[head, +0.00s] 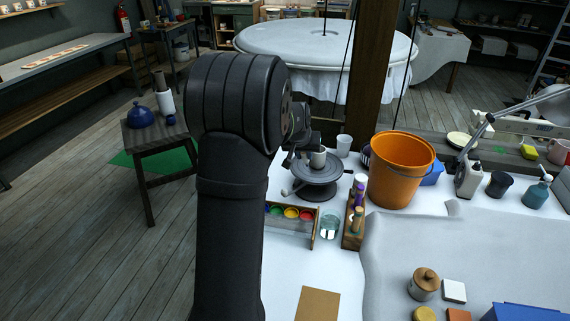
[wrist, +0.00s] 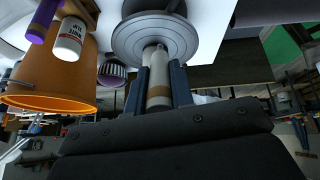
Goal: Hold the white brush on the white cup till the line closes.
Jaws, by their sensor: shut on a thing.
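The white cup (head: 318,159) stands upright on a dark grey turntable (head: 318,190) in the head view. My gripper (wrist: 160,72) is beside the cup, at its left in the head view. In the wrist view its two dark fingers are shut on the white brush (wrist: 158,88), which has a brown band. The brush points toward the turntable (wrist: 122,42). A pale rounded shape, likely the cup (wrist: 172,36), lies just past the fingertips. The exact contact of bristles and cup, and any line on it, cannot be made out.
An orange bucket (head: 400,170) stands right of the turntable, and a white beaker (head: 343,146) behind it. In front are a paint box (head: 291,213), a glass of water (head: 330,228) and a wooden rack of bottles (head: 353,236).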

